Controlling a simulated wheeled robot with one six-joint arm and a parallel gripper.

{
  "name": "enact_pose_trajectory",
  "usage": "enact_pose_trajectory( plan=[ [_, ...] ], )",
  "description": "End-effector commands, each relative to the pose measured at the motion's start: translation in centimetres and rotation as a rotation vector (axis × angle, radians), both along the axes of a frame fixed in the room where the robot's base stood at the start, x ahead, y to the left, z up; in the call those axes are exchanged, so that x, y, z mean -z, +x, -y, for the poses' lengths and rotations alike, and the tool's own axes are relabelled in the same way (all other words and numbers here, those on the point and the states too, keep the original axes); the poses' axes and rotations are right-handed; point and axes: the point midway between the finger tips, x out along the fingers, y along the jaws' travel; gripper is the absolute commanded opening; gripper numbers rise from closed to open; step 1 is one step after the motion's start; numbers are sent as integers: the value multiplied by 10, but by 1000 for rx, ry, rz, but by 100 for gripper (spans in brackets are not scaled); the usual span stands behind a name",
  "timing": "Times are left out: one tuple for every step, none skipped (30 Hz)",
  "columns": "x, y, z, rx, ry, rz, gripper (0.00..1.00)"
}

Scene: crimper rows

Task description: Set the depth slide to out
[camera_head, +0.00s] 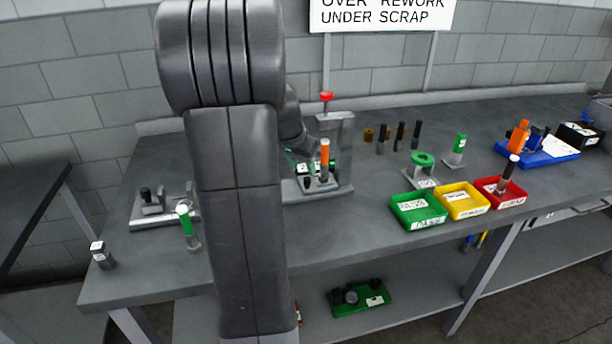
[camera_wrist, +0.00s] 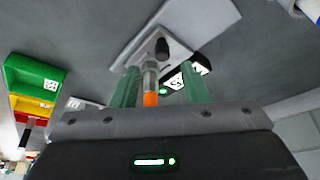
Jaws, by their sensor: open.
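A grey crimper stand (camera_head: 337,140) with a red top knob (camera_head: 326,96) stands mid-bench. On its base is an upright orange-capped tool (camera_head: 325,150). The wrist view shows an orange-tipped grey cylinder (camera_wrist: 150,84) between the two green fingers of my gripper (camera_wrist: 163,76), which are apart. A black knob (camera_wrist: 162,48) stands on the grey base plate (camera_wrist: 190,28) just beyond the fingers. I cannot tell for certain which part is the depth slide, or its setting. In the head view my gripper is mostly hidden behind my arm, with a bit of green near the stand's base.
Green (camera_head: 418,211), yellow (camera_head: 461,201) and red (camera_head: 498,191) bins stand to the right. Several dark posts stand behind. The bench between stand and bins is clear.

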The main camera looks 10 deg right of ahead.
Motion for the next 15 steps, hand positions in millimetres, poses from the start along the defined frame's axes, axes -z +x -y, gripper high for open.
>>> enact_pose_trajectory(
  plan=[
    [11, 2, 3, 1, 1, -5, 41],
    [17, 4, 4, 0, 0, -5, 41],
    [23, 6, 7, 0, 0, -4, 41],
    [28, 7, 8, 0, 0, -4, 41],
    [33, 9, 9, 0, 0, -4, 41],
    [37, 10, 11, 0, 0, -3, 41],
    [41, 12, 12, -1, 0, -2, 41],
    [44, 13, 13, -1, 0, -2, 41],
    [47, 14, 14, 0, 0, -1, 41],
    [49, 14, 14, 0, 1, -1, 41],
    [51, 15, 15, 0, 1, -1, 41],
    [53, 16, 15, 0, 1, 1, 41],
    [54, 16, 15, 0, 1, 0, 41],
    [55, 16, 15, 0, 1, 0, 41],
    [56, 16, 16, 0, 1, 1, 41]
  ],
)
